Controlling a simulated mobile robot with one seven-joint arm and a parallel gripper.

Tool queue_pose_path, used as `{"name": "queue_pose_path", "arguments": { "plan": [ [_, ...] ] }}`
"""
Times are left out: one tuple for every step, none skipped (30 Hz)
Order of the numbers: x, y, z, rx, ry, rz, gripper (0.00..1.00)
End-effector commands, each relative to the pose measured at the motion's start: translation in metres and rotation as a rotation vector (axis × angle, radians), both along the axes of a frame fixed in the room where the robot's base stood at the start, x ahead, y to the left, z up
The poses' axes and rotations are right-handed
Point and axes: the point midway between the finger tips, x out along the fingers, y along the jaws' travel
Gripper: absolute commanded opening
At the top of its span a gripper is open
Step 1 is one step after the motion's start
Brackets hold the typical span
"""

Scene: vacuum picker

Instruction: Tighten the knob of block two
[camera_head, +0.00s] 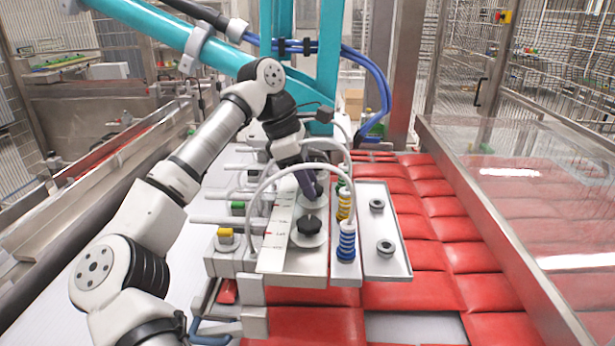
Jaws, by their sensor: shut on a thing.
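The vacuum picker head (235,262) is a grey metal assembly in the middle of the view. A black round knob (309,225) on a pale round base stands on its near block, clear of my gripper. My gripper (312,190) reaches down from behind onto the farther block. It is shut on a knob there, which the fingers and wrist mostly hide. A white ruler strip (276,238) with markings runs along the left of the knobs. No block number is readable, so I cannot tell which block is block two.
Blue (345,240), yellow (343,204) and green bellows cups stand right of the knobs, beside a metal plate (391,262). Red packs (425,255) lie below and right. A teal beam (165,33) crosses above my arm.

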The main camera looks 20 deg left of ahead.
Motion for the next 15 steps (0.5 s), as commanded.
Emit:
{"name": "queue_pose_path", "arguments": {
  "plan": [
    [0.0003, 0.0002, 0.0007, 0.0, -0.002, -0.004, 0.14],
    [0.0003, 0.0002, 0.0006, 0.0, -0.002, -0.006, 0.14],
    [0.0003, 0.0002, 0.0006, 0.0, -0.002, -0.007, 0.14],
    [0.0003, 0.0002, 0.0006, 0.0, -0.002, -0.008, 0.14],
    [0.0003, 0.0002, 0.0005, 0.0, -0.002, -0.009, 0.14],
    [0.0003, 0.0002, 0.0005, 0.0, -0.002, -0.009, 0.14],
    [0.0003, 0.0002, 0.0005, 0.0, -0.002, -0.009, 0.14],
    [0.0003, 0.0002, 0.0005, 0.0, -0.002, -0.009, 0.14],
    [0.0003, 0.0002, 0.0005, 0.0, -0.002, -0.009, 0.14],
    [0.0003, 0.0002, 0.0005, 0.0, -0.002, -0.009, 0.14],
    [0.0003, 0.0002, 0.0005, 0.0, -0.002, -0.008, 0.14],
    [0.0003, 0.0002, 0.0005, 0.0, -0.002, -0.008, 0.14],
    [0.0002, 0.0001, 0.0005, 0.0, -0.002, -0.008, 0.38],
    [0.0002, 0.0001, 0.0005, 0.0, -0.002, -0.008, 0.42],
    [0.0002, 0.0002, 0.0005, 0.0, -0.002, -0.008, 0.48]
  ]
}}
